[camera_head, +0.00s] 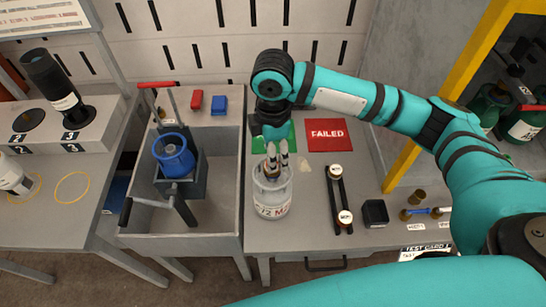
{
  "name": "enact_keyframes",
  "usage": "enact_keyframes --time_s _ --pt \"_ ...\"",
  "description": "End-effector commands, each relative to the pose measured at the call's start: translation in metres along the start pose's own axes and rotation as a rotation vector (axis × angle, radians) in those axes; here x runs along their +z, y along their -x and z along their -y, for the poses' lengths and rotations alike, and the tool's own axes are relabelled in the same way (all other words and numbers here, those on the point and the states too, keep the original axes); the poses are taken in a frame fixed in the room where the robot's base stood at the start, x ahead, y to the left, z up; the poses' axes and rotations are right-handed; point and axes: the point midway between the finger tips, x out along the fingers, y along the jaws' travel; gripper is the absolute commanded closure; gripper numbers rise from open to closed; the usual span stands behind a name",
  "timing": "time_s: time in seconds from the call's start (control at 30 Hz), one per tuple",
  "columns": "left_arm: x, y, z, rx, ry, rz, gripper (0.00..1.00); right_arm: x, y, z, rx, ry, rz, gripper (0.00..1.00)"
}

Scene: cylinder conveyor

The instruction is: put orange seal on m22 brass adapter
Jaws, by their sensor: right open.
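My right gripper (277,165) points down at the mouth of a clear jar (272,202) on the middle table. Its pale fingers are open, and something small and brown shows between or behind them; I cannot tell what it is. Small brass fittings stand and lie at the right of the table, one upright (418,197) and one beside a blue piece (405,214); I cannot tell which is the M22 adapter. A thin yellow-orange ring (73,187) lies on the left table; I cannot tell whether it is the seal. My left gripper is not in view.
A grey sink-like tub (226,205) with a blue round part (174,157) stands left of the jar. A red FAILED mat (329,135) lies behind. A black rack with white-capped pieces (335,195) and a black block (375,213) stand right. A yellow post (402,170) rises beyond.

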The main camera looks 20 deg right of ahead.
Motion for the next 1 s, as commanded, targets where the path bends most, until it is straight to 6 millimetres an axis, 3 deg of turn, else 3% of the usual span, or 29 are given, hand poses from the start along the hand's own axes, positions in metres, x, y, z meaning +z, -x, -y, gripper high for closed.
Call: enact_keyframes --time_s 0.2,0.43,0.6,1.0 --pt "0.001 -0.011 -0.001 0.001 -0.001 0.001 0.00 -0.001 0.049 -0.001 0.006 0.002 -0.002 0.49" --pt "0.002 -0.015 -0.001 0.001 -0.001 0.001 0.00 -0.001 0.086 -0.001 0.003 0.000 0.000 0.49" --pt "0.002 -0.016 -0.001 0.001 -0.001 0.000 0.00 0.000 0.096 0.000 0.001 0.000 0.001 0.49" --pt "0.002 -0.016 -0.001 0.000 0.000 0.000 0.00 0.000 0.097 0.000 0.000 0.000 0.001 0.49"
